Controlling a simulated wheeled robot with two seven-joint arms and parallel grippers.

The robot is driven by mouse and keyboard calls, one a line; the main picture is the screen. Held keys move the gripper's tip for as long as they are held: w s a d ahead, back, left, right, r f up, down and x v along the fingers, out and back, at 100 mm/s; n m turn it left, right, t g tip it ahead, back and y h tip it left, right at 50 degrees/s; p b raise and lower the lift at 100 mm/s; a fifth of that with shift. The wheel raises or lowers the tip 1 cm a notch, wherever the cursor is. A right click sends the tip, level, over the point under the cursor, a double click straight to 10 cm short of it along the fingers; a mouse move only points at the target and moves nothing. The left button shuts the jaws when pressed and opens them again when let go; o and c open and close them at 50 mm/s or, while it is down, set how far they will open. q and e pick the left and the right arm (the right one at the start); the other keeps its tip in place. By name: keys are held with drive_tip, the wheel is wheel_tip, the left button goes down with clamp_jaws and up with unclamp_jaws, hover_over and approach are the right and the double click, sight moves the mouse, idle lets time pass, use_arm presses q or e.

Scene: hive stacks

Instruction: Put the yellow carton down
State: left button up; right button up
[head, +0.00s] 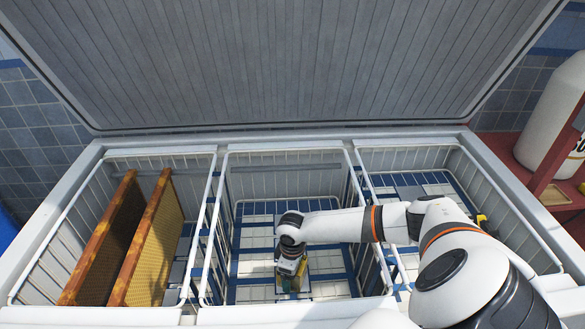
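My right arm reaches in from the right, and its gripper (291,282) points down into the middle wire basket (229,152). A small yellow carton (305,283) with a teal part is right at the fingertips, low in that basket. The gripper and wrist hide much of the carton. The fingers are too small and covered to show whether they press on it. I cannot tell whether the carton touches the basket floor. My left gripper is not in view.
The baskets hang in an open chest freezer, its lid (280,60) raised. Two wooden frames (150,245) (105,240) stand in the left basket. A small yellow thing (481,218) shows in the right basket. The middle basket's floor (262,232) is otherwise clear. A white container (550,120) stands outside, right.

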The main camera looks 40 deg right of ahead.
drive_tip(key=shift+r, duration=0.1)
wheel_tip(320, 180, up, 12)
drive_tip(key=shift+r+p, duration=0.1)
drive_tip(key=shift+p, duration=0.65)
